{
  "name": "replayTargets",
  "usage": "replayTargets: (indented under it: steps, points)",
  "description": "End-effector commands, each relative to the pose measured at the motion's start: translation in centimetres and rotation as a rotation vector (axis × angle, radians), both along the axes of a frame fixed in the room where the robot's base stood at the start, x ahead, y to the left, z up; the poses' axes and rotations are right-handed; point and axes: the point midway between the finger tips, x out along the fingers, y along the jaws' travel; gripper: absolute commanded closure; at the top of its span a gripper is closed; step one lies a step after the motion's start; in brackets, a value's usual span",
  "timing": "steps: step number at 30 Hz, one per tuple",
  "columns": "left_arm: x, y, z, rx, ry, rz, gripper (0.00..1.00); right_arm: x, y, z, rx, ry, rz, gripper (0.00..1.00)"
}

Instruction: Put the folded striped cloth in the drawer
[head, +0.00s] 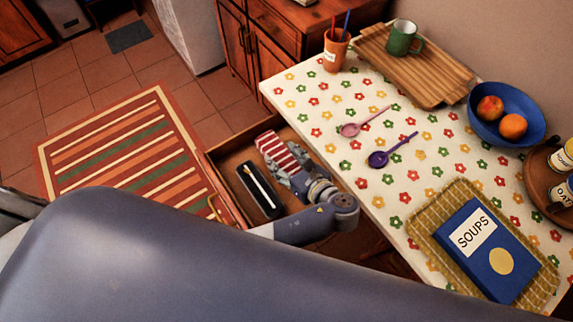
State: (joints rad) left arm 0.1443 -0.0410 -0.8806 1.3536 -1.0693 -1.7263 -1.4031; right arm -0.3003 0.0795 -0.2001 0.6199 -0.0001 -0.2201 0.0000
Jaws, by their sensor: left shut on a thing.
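The folded red and white striped cloth (277,150) is over the inside of the open wooden drawer (228,151), close to the table edge. My left gripper (291,172) is shut on the near end of the cloth. The far end of the cloth sticks out beyond the fingers. I cannot tell whether the cloth touches the drawer floor. A dark tray with a light, thin item (258,188) lies in the drawer, left of the cloth. My arm hides the near part of the drawer. My right gripper is not in view.
The table has a flowered cover (330,124). On it are a pink spoon (351,129), a purple spoon (380,158), a blue fruit bowl (507,128), a wooden tray (440,87), a green mug (402,38), an orange cup (335,55) and a blue book (487,250). A striped rug (125,155) covers the floor left.

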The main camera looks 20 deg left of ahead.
Motion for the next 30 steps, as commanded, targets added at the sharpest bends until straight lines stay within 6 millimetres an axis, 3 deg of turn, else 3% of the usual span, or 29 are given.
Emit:
replayTargets:
  steps: [6, 19, 20, 30]
  points:
    - [0.0, 0.0, -3.1, 0.002, 0.002, -0.001, 0.74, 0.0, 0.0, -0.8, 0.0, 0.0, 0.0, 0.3]
    - [0.0, 0.0, -3.8, 0.001, 0.001, 0.0, 0.74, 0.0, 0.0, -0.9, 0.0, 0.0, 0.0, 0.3]
    - [0.0, 0.0, -3.7, 0.001, 0.001, 0.0, 0.42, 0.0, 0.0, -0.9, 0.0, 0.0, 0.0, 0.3]
    - [0.0, 0.0, -3.7, 0.001, 0.001, 0.0, 0.4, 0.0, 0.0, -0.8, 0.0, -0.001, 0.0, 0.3]
